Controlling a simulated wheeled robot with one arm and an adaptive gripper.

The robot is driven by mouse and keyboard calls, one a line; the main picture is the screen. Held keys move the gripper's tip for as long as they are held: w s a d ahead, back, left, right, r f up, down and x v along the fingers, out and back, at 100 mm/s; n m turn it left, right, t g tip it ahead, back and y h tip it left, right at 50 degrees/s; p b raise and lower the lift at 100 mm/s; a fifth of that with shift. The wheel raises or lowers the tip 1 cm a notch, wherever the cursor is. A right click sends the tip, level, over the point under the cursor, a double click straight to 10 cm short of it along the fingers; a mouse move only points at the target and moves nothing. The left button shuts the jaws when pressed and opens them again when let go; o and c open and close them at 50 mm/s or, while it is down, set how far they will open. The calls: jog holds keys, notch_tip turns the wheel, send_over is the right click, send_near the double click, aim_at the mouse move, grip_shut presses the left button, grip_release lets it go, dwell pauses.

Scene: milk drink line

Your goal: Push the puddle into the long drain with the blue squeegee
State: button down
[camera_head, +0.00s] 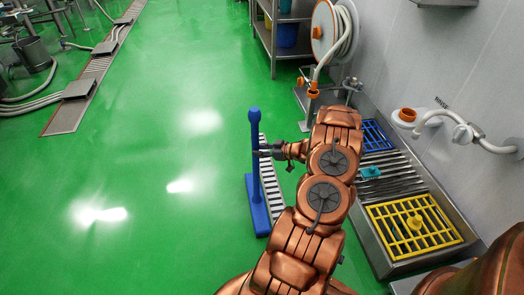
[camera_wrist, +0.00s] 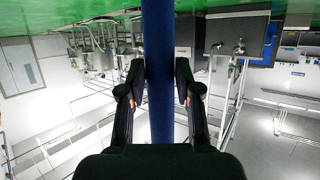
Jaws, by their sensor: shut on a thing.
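The blue squeegee (camera_head: 254,140) stands nearly upright, its wide blue head low near the floor. I cannot tell whether the head touches the floor. My gripper (camera_head: 264,153) is shut on the upper part of its handle. In the wrist view the blue handle (camera_wrist: 158,40) passes between the two fingers of my gripper (camera_wrist: 160,85). The long drain (camera_head: 95,75) is a grated channel running diagonally across the green floor at the upper left. Bright patches (camera_head: 98,214) lie on the floor left of the squeegee; I cannot tell puddle from glare.
A pale slatted strip (camera_head: 271,190) lies just right of the squeegee. A metal trough (camera_head: 380,262) with yellow (camera_head: 415,226) and blue (camera_head: 374,134) grates lines the right wall. A hose reel (camera_head: 332,32) and a shelf stand behind. Pipes cross the long drain. Open green floor lies left.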

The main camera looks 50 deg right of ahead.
aim_at(254, 141)
jog(key=shift+w+a+r+p, duration=0.3)
jog(key=shift+a+r+p, duration=0.05)
jog(key=shift+r, duration=0.6)
jog(key=shift+w+a+r+p, duration=0.35)
jog(key=shift+r, duration=0.65)
jog(key=shift+w+a+r+p, duration=0.3)
jog(key=shift+a+r+p, duration=0.05)
jog(key=shift+r, duration=0.6)
